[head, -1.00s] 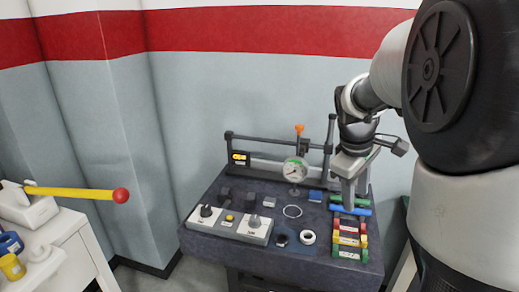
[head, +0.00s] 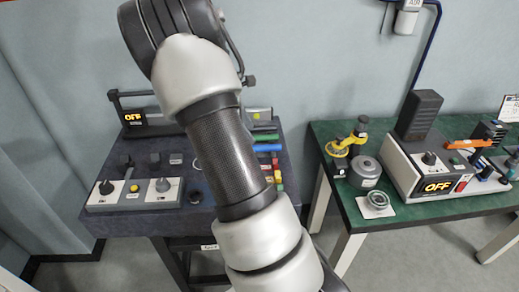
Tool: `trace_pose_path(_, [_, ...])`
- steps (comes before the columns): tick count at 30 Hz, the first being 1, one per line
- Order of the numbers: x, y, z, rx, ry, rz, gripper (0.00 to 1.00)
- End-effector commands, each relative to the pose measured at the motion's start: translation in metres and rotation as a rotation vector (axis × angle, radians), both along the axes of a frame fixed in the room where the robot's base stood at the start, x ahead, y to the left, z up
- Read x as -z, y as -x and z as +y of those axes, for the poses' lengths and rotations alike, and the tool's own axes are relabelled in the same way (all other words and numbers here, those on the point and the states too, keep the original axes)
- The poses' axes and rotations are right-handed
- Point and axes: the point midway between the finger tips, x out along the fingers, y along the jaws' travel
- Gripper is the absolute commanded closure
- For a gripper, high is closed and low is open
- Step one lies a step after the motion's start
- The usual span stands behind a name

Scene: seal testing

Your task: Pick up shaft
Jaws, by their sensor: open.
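No shaft can be picked out for certain. A blue bar (head: 265,137) lies on the dark bench (head: 140,220) on the left, just right of my arm in the head view. A green bar (head: 266,126) lies behind it. Strips with red, yellow and green ends (head: 277,170) lie in front of it. My arm crosses the middle of the picture and covers the middle of the bench, including the left ends of these bars. My gripper is not seen; its fingers are hidden behind the arm or out of the picture.
A gap separates the tables.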

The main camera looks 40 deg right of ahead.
Motion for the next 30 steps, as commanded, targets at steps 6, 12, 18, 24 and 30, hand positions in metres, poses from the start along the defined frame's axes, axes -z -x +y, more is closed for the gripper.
trace_pose_path(6, [0.030,0.000,-0.015,0.000,0.000,0.000,0.59])
trace_pose_path(12, [0.042,0.001,-0.020,0.002,-0.001,0.001,0.59])
trace_pose_path(18, [0.070,0.005,-0.033,0.002,-0.001,0.002,0.59])
trace_pose_path(24, [0.081,0.003,-0.039,0.001,-0.001,-0.001,0.59])
trace_pose_path(30, [0.081,0.003,-0.039,0.000,0.000,-0.002,0.61])
